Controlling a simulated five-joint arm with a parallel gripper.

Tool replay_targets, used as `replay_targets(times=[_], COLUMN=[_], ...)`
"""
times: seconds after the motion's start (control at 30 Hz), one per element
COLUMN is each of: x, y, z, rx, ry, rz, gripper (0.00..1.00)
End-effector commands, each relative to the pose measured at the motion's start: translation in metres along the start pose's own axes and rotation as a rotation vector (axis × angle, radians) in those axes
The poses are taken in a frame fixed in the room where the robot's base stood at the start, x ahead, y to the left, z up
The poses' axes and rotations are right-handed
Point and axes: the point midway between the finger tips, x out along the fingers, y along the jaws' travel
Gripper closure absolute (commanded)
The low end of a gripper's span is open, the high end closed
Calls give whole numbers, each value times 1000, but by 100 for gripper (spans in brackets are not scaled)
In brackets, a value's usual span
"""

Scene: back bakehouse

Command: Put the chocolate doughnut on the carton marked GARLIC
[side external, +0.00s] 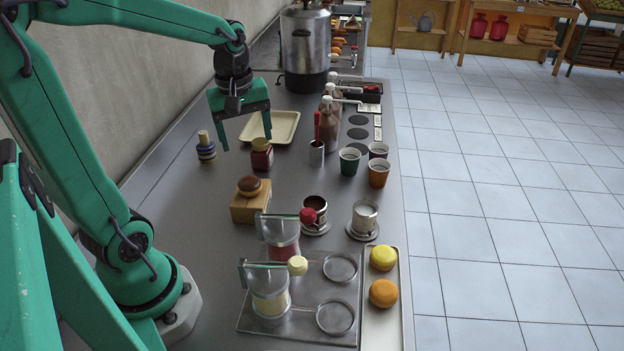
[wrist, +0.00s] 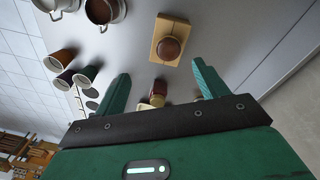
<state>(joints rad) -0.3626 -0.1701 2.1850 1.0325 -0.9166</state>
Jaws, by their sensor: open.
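The chocolate doughnut (side external: 249,185) is brown and round and lies on top of a tan carton (side external: 247,208); no lettering on the carton is readable. In the wrist view the doughnut (wrist: 169,48) sits on the lower part of the carton (wrist: 182,28). My gripper (side external: 246,143) is open and empty, raised above the counter behind the carton and apart from the doughnut. In the wrist view its two fingers (wrist: 162,72) spread wide, with nothing held between them.
A red jar with a tan lid (side external: 262,158) stands near the right finger, a striped bottle (side external: 206,148) to the left. Cups (side external: 349,162), a metal container (side external: 317,153) and dispensers (side external: 270,300) stand around. A long tray (side external: 371,330) holds yellow and orange doughnuts. Counter left of the carton is clear.

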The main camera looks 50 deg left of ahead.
Motion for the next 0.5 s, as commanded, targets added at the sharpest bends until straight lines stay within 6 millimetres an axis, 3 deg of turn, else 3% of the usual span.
replay_targets(times=[0.2,0.5], x=[-23,-43], y=[-2,-15], z=[42,93], rx=[379,904], ry=[76,211], rz=[101,220], gripper=[28,28])
